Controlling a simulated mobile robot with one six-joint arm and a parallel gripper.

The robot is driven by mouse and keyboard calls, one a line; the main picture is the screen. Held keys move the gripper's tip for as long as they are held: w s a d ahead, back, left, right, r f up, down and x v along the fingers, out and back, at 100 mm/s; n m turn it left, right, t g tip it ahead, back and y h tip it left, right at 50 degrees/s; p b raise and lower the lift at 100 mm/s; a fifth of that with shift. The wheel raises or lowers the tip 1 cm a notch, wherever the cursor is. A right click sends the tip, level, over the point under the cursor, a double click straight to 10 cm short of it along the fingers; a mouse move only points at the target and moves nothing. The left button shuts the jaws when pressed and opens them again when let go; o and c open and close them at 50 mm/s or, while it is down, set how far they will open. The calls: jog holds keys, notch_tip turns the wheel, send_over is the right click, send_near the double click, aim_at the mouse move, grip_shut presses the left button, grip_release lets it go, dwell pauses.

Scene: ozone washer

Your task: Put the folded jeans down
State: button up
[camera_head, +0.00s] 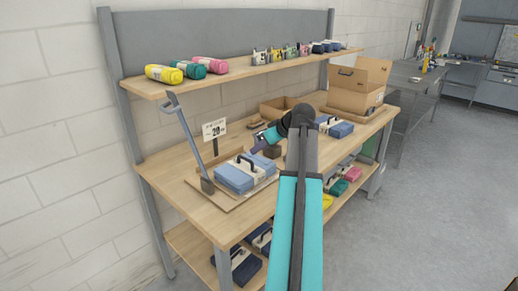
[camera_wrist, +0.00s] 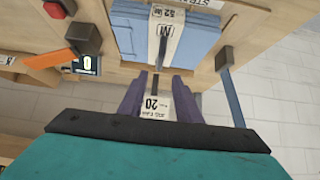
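A folded stack of light-blue jeans (camera_head: 233,179) with a pale band and a dark handle lies on a wooden board (camera_head: 207,196) on the bench. It also shows at the top of the wrist view (camera_wrist: 195,40), with a label reading M. My gripper (camera_head: 258,146) is above the bench, behind and to the right of this stack. In the wrist view its purple fingers (camera_wrist: 157,82) are spread, with a gap between them and no jeans in it. The arm hides part of the bench in the head view.
A sign reading 20 (camera_head: 214,129) and a grey-blue upright bar (camera_head: 189,138) stand close to the stack. Darker folded jeans (camera_head: 338,128) lie farther right. Cardboard boxes (camera_head: 358,88) stand at the right end. A shelf (camera_head: 240,71) overhangs the back.

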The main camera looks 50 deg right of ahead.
jog(key=shift+o, duration=0.4)
jog(key=shift+s+r+p, duration=0.4)
jog(key=shift+r+p, duration=0.25)
jog(key=shift+p, duration=0.4)
jog(key=shift+f, duration=0.1)
jog(key=p, duration=0.2)
send_near(245, 158)
jog(key=x, duration=0.4)
jog(key=shift+d, duration=0.2)
jog(key=shift+w+f, duration=0.4)
jog(key=shift+w, duration=0.05)
jog(key=shift+w, duration=0.1)
jog(key=shift+p+x, duration=1.1)
jog(key=shift+x, duration=1.5)
jog(key=shift+f, duration=0.15)
